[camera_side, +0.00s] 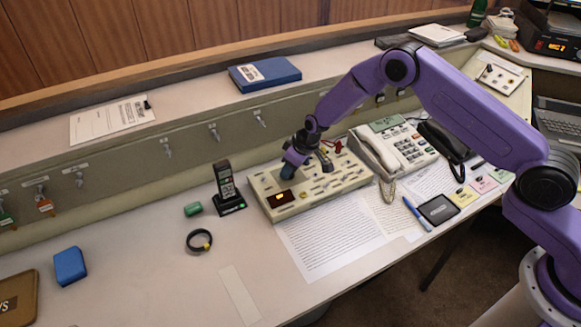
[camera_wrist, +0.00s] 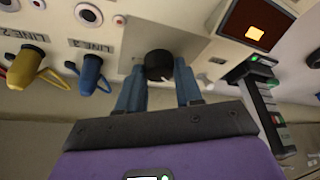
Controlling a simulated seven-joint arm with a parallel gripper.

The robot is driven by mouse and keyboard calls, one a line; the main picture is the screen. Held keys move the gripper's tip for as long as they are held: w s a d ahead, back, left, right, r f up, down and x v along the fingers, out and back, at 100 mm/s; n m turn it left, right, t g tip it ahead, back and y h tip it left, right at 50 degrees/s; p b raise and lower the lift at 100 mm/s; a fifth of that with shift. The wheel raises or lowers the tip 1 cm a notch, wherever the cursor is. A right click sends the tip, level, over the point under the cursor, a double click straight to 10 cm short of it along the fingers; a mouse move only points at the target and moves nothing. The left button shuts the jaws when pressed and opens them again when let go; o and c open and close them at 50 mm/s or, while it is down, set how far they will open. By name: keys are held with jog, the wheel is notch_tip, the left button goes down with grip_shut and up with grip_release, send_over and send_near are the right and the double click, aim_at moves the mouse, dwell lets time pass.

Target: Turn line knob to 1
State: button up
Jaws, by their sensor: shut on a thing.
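The line knob (camera_wrist: 158,65) is a round black knob with a small white mark on its lower right edge, set in a grey plate on the cream console. The console (camera_side: 352,183) stands on the desk in the side view. My gripper (camera_wrist: 160,72) has its two blue fingers on either side of the knob, shut on it. In the side view my gripper (camera_side: 289,168) reaches down to the console's left part and hides the knob. A display (camera_wrist: 254,33) near the knob glows orange; its digit is too small to read.
A yellow plug (camera_wrist: 27,66) and a blue plug (camera_wrist: 90,74) with cords sit beside the knob in the wrist view. A handset in a cradle (camera_side: 228,190) stands close left of the console. A telephone (camera_side: 393,148) is right, papers (camera_side: 330,238) in front.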

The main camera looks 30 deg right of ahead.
jog(key=shift+s+a+m+h, duration=0.1)
jog(key=shift+m+h, duration=0.35)
jog(key=shift+m, duration=0.75)
jog(key=shift+a+m+h, duration=0.1)
jog(key=shift+m+h, duration=0.35)
jog(key=shift+m, duration=1.15)
jog(key=o, duration=1)
jog(key=v, duration=1.7)
jog(key=shift+s, duration=0.4)
jog(key=shift+a+r, duration=0.15)
